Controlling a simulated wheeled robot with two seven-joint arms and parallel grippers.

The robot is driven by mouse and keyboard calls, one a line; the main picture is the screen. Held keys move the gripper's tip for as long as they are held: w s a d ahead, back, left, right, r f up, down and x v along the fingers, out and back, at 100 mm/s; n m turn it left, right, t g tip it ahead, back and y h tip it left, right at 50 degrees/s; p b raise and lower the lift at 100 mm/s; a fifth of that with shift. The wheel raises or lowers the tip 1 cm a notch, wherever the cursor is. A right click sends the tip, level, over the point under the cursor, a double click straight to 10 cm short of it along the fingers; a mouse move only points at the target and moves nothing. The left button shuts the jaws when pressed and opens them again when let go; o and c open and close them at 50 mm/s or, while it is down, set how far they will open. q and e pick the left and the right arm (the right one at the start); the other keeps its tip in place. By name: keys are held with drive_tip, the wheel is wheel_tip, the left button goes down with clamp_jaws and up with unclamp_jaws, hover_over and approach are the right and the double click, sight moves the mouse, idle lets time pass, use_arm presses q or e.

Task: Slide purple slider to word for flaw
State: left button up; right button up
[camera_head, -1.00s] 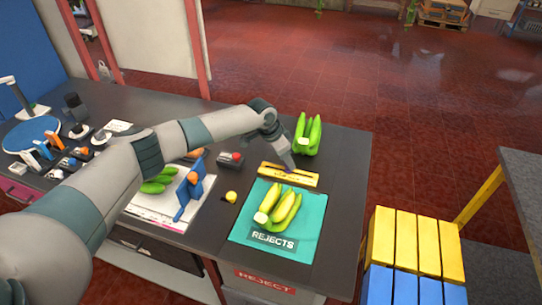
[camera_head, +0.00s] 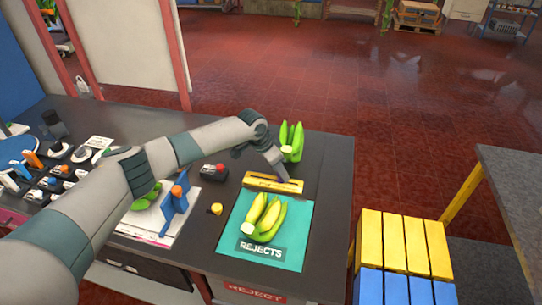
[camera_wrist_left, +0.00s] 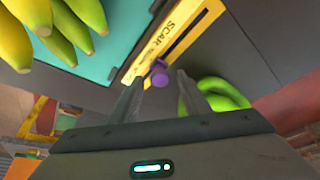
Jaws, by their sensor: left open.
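A yellow slider board (camera_head: 258,182) with a dark slot lies on the counter behind the teal rejects mat. In the left wrist view the board (camera_wrist_left: 182,22) shows the word SCAR beside the slot; other lettering is too small to read. The purple slider (camera_wrist_left: 158,73) sits at the near end of the visible slot. My left gripper (camera_wrist_left: 157,88) is open, with its fingers on either side of the slider in the picture; I cannot tell whether they touch it. In the head view my left gripper (camera_head: 284,177) is over the board's right part and hides the slider. My right gripper is not in view.
A red-button box (camera_head: 214,172) and a yellow knob (camera_head: 216,209) are to the left. The counter's right edge is near.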

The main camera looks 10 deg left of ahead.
use_arm(q)
drive_tip(key=b+v, duration=0.5)
drive_tip(key=v, duration=1.2)
drive_tip(key=shift+s+a+r, duration=0.1)
